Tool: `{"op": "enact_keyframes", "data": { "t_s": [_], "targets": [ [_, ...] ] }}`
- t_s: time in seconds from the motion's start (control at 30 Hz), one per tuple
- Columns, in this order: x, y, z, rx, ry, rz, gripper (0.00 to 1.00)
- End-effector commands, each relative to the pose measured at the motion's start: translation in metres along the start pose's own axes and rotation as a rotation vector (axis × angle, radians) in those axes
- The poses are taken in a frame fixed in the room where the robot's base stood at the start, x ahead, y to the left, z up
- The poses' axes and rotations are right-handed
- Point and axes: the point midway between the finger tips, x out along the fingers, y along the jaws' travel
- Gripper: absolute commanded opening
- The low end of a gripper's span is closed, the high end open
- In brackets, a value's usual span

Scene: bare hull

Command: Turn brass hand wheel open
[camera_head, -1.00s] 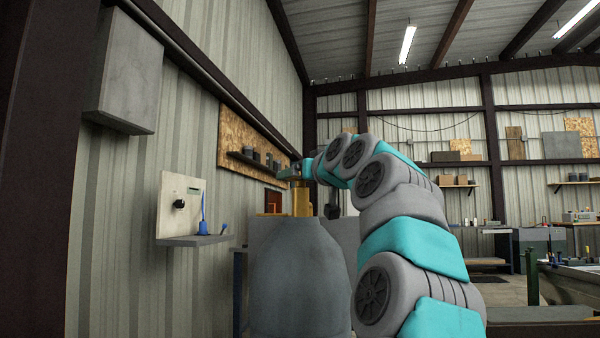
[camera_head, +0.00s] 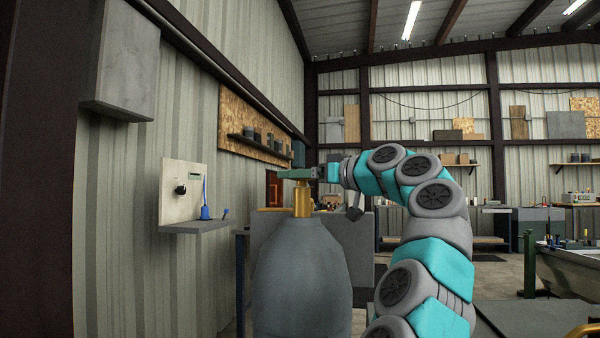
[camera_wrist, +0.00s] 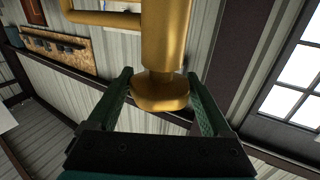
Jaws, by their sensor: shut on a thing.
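A grey gas cylinder (camera_head: 302,275) stands upright in the head view with a brass valve (camera_head: 302,203) on top. A thin brass outlet bar sticks out to the valve's left. In the wrist view the brass valve body (camera_wrist: 165,35) fills the upper middle, and the rounded brass hand wheel (camera_wrist: 160,96) sits at its end, between my green jaws. My gripper (camera_head: 297,173) lies level over the valve top, reaching in from the right; it also shows in the wrist view (camera_wrist: 160,95). It is shut on the hand wheel, which is mostly hidden in the head view.
A grey box (camera_head: 122,65) hangs on the wall above. A grey block-like surface (camera_head: 350,235) stands behind the cylinder.

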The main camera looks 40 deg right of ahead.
Motion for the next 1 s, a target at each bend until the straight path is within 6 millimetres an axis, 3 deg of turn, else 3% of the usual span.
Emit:
{"op": "enact_keyframes", "data": {
  "t_s": [0.53, 0.57, 0.7, 1.0],
  "targets": [
    [-0.0002, -0.0002, -0.0012, 0.0, 0.003, -0.012, 0.28],
    [-0.0002, -0.0002, -0.0012, 0.0, 0.003, -0.012, 0.86],
    [-0.0001, -0.0002, -0.0008, 0.0, 0.002, -0.012, 1.0],
    [-0.0004, -0.0027, -0.0021, 0.0, 0.001, -0.012, 1.0]
  ]
}}
